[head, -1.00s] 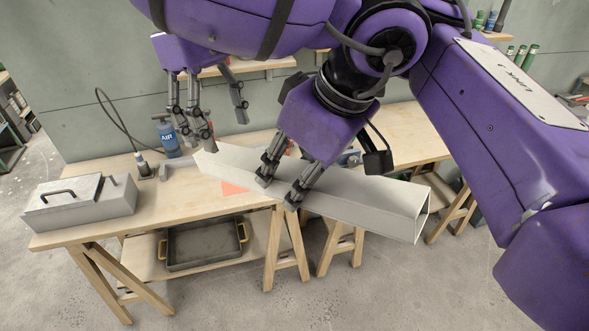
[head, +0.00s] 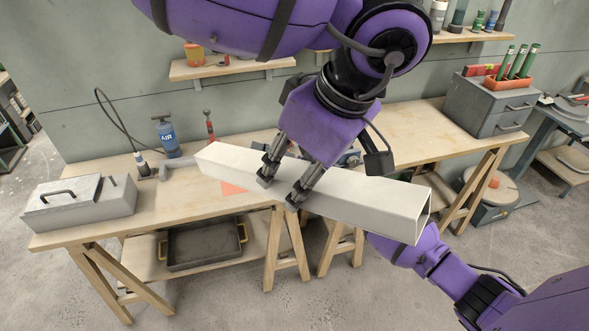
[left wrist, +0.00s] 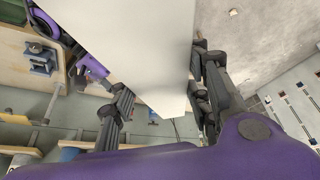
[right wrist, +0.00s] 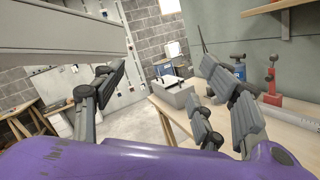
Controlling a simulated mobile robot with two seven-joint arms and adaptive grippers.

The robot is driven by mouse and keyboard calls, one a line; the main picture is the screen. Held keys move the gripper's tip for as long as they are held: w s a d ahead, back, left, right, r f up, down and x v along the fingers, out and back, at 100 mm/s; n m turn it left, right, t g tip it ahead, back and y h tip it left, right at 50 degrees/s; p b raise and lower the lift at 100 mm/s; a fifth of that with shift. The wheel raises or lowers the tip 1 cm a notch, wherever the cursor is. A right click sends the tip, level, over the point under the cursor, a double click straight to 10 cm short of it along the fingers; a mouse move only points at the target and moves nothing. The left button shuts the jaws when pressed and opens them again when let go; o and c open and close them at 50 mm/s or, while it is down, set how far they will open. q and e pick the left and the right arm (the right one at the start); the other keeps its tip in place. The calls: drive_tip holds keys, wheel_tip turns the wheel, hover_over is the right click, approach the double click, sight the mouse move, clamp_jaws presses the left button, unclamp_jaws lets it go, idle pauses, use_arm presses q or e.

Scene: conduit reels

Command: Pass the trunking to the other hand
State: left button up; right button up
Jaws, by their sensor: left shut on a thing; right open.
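The trunking (head: 365,200) is a long pale, square, hollow length. It hangs slantwise in front of the bench, its open end at the right and nearer the head camera. My left gripper (head: 279,192) is shut on it left of its middle, and the left wrist view shows the trunking (left wrist: 140,40) between the fingers. My right gripper (right wrist: 162,75) is open and empty in the right wrist view. The trunking (right wrist: 60,38) crosses the upper left there, apart from those fingers. In the head view my right forearm passes behind the trunking's right end, and the right gripper is hidden.
The wooden bench (head: 405,140) has a grey toolbox (head: 85,205) at left, a blue bottle (head: 168,138) at the back and a grey drawer unit (head: 490,105) at right. An orange patch (head: 231,188) lies near its front edge. A dark tray (head: 205,247) sits on the lower shelf.

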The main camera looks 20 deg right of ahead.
drive_tip(key=s+d+f+m+t+h, duration=0.3)
drive_tip(key=s+d+f+m+h, duration=0.3)
drive_tip(key=f+m, duration=0.65)
drive_tip(key=s+d+f+m+t+h, duration=0.3)
drive_tip(key=s+f+m+h, duration=0.6)
drive_tip(key=m, duration=0.7)
drive_tip(key=s+d+f+m+g+h, duration=0.1)
drive_tip(key=s+f+m+g, duration=0.1)
drive_tip(key=s+f+m, duration=0.2)
drive_tip(key=s+d+f+m+g, duration=0.1)
drive_tip(key=s+f+m, duration=0.4)
drive_tip(key=s, duration=0.6)
drive_tip(key=s+d+f+m+g+h, duration=0.1)
drive_tip(key=s+f+m+g, duration=0.3)
drive_tip(key=s, duration=0.3)
drive_tip(key=shift+s+d+f+m+h, duration=0.3)
drive_tip(key=shift+f+m, duration=0.1)
drive_tip(key=shift+m, duration=0.05)
